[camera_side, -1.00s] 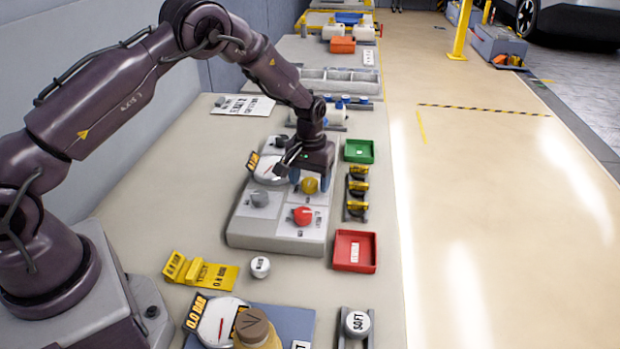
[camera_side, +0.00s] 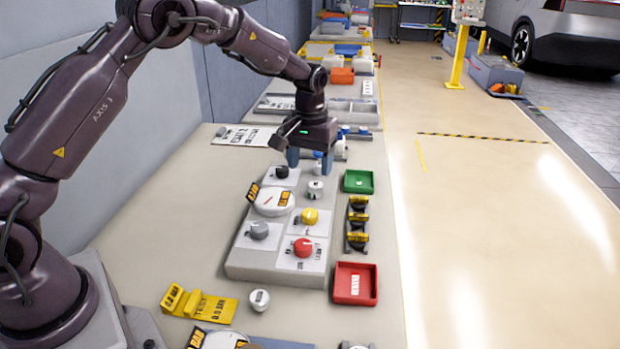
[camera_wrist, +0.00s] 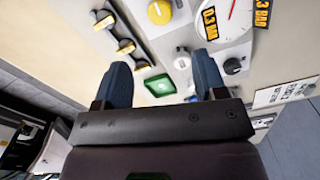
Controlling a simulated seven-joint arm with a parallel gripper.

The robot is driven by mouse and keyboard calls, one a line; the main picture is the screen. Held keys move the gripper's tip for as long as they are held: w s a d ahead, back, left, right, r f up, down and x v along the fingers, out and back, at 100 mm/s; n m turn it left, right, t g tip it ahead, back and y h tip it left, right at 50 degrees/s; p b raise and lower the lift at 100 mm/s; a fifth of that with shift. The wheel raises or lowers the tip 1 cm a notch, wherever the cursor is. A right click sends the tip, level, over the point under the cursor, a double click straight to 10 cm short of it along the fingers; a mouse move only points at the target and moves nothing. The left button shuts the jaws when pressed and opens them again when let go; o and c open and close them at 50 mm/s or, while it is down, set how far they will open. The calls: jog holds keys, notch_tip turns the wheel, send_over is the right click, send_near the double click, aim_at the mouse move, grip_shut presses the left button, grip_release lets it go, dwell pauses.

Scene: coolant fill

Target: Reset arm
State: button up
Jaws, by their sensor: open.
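My gripper (camera_side: 310,160) is open and empty, raised above the far end of a grey control panel (camera_side: 262,262). It also shows in the wrist view (camera_wrist: 160,82), with its two blue fingers apart. The panel carries a red knob (camera_side: 303,247), a yellow knob (camera_side: 310,216), a grey knob (camera_side: 258,230), a black knob (camera_side: 282,172) and a round white gauge (camera_side: 273,202). A small white knob or cap (camera_side: 316,188) sits near the panel's far end, below the fingers in the side view. Nothing is between the fingertips that I can make out.
A green tray (camera_side: 358,181), several yellow-and-black clips on a rack (camera_side: 357,222) and a red tray (camera_side: 355,283) line the bench's right side. A yellow sign (camera_side: 200,303) and a white cap (camera_side: 259,299) lie in front. A divided grey tray (camera_side: 350,112) stands behind.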

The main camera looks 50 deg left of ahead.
jog(key=shift+r, duration=0.25)
jog(key=s+d+r+m+t, duration=0.2)
jog(key=s+r, duration=0.3)
jog(key=s, duration=0.4)
jog(key=s+d+r+m+t, duration=0.1)
jog(key=s+d+r+m, duration=0.1)
jog(key=s+r, duration=0.4)
jog(key=s+d+r+m+t, duration=0.2)
jog(key=s+r, duration=0.3)
jog(key=s, duration=0.9)
jog(key=shift+s+d+r+t, duration=0.15)
jog(key=shift+d+r+t, duration=0.2)
jog(key=shift+d, duration=0.2)
